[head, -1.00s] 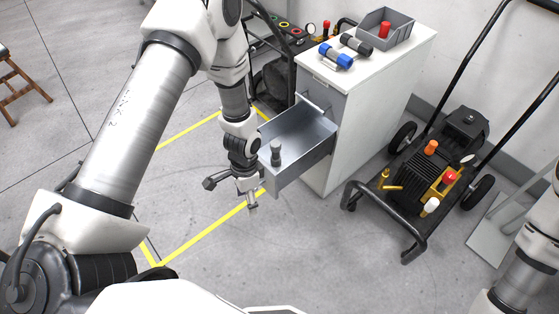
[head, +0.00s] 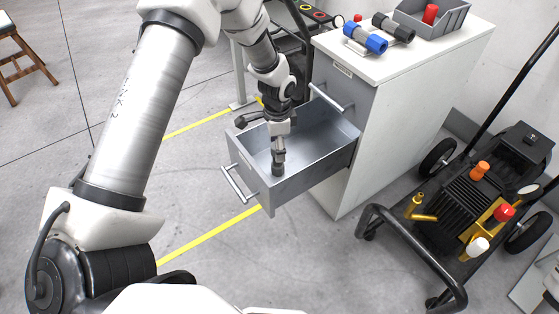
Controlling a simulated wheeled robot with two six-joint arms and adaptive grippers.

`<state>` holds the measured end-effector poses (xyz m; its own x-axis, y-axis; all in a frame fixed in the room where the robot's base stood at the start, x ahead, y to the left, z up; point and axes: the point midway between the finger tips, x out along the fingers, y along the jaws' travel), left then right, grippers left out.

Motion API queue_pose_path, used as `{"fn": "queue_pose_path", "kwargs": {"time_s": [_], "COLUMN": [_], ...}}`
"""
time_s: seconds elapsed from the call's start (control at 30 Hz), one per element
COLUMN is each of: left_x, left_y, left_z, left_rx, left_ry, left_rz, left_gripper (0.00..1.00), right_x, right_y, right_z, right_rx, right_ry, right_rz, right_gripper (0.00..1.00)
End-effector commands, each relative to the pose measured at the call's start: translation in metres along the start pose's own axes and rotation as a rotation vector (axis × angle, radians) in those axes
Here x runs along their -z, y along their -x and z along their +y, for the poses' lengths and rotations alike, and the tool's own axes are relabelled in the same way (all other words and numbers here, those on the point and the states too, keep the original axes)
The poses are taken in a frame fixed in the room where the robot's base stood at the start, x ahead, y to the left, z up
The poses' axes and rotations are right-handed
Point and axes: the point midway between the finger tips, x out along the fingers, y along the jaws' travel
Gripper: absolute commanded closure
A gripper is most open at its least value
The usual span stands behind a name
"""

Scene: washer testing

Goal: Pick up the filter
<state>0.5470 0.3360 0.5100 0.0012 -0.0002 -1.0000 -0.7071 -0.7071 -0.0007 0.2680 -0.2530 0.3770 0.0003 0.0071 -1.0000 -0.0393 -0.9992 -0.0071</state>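A small dark grey upright piece (head: 278,163), possibly the filter, stands inside the open metal drawer (head: 327,133). My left gripper (head: 279,148) points straight down into the drawer, right over this piece. Its fingers are at or around the top of the piece. The fingers and the piece overlap at this size, so I cannot tell whether they are closed on it. A blue-ended cylinder (head: 365,38) and a dark cylinder (head: 394,27) lie on the cabinet top, away from the gripper. My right gripper is out of view.
The drawer's walls and front handle (head: 240,185) surround the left gripper. The white cabinet (head: 410,85) carries a grey bin (head: 433,18) with a red-topped item. A black wheeled cart (head: 455,205) stands at right. Open floor lies in front.

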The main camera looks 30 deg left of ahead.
Motion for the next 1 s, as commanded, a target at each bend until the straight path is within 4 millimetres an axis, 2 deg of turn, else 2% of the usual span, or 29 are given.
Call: {"fn": "queue_pose_path", "kwargs": {"time_s": [0.1,0.2,0.47,0.6,0.67,1.0], "left_x": [0.001,0.001,0.001,0.001,0.001,0.001], "left_y": [-0.027,-0.043,-0.045,-0.045,-0.045,-0.041], "left_z": [-0.003,-0.004,-0.004,-0.004,-0.004,-0.004], "left_rx": [-0.002,-0.001,0.0,0.0,0.0,-0.001], "left_ry": [0.0,0.0,0.0,0.0,0.0,0.0], "left_rz": [-0.001,-0.001,0.0,0.0,0.0,0.0], "left_gripper": [0.3,0.3,0.3,0.8,0.98,0.98], "right_x": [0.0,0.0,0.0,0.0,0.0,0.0], "right_y": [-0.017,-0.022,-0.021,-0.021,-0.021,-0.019], "right_z": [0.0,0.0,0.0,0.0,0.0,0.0], "right_rx": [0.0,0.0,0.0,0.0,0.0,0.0], "right_ry": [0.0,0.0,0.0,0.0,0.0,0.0], "right_rz": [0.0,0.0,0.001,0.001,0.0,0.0], "right_gripper": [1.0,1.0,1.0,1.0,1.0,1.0]}}
